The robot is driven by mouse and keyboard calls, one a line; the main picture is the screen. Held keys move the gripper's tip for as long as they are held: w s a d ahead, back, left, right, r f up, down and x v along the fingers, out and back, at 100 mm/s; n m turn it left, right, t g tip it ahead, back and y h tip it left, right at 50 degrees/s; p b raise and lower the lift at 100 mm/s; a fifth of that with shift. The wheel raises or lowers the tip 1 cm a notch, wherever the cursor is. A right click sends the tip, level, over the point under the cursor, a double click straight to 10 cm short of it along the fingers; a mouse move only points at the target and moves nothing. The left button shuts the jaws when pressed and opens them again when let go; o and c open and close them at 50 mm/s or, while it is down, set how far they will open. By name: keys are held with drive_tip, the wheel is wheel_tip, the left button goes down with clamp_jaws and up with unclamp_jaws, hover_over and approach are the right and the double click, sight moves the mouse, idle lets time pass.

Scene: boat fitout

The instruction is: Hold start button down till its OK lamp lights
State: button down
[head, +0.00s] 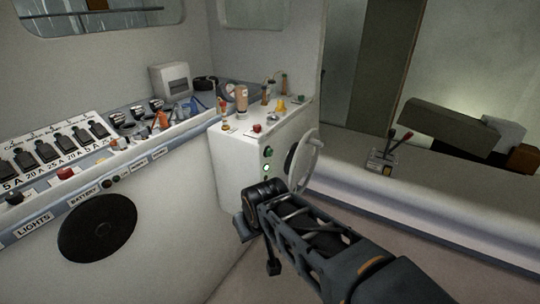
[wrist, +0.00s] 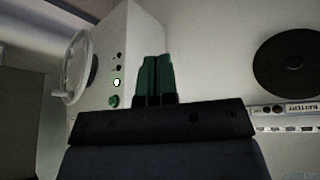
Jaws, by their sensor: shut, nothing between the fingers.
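A green round button (head: 268,150) is on the narrow front face of the white console, left of the wheel; no start label is readable. It also shows in the wrist view (wrist: 114,101), which is upside down. Just below it in the head view, a small round lamp (head: 266,167) glows pale white-green; it is bright in the wrist view too (wrist: 117,83). My gripper (wrist: 157,58) has its green fingers shut together and empty. In the wrist view they are beside the button and lamp, apart from them in the picture. I cannot tell their depth to the face.
A white handwheel (head: 304,162) stands out from the console close by. Red button (head: 257,128), bottles and small fittings crowd the console top. A switch panel (head: 60,150) with labels runs along the left. A red-handled lever (head: 404,138) sits on the right ledge.

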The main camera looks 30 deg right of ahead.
drive_tip(key=w+d+f+t+h+b, duration=0.1)
drive_tip(key=w+d+t+h+b, duration=0.15)
drive_tip(key=w+d, duration=0.4)
drive_tip(key=n+t+h+b, duration=0.3)
drive_tip(key=n+t+b, duration=0.15)
drive_tip(key=t, duration=0.45)
approach(270, 152)
drive_tip(key=s+d+f, duration=0.2)
drive_tip(key=d, duration=0.7)
drive_tip(key=shift+d+r+n+t+y, duration=0.1)
drive_tip(key=shift+d+n+t+y, duration=0.25)
drive_tip(key=shift+d+n+t, duration=0.45)
drive_tip(key=shift+w+a, duration=0.15)
drive_tip(key=shift+a, duration=0.05)
drive_tip(key=w+a, duration=0.4)
drive_tip(key=w, duration=0.3)
drive_tip(key=shift+w, duration=0.25)
drive_tip(key=shift+w+a+b, duration=0.15)
drive_tip(key=shift+w+b, duration=0.05)
drive_tip(key=shift+b, duration=0.2)
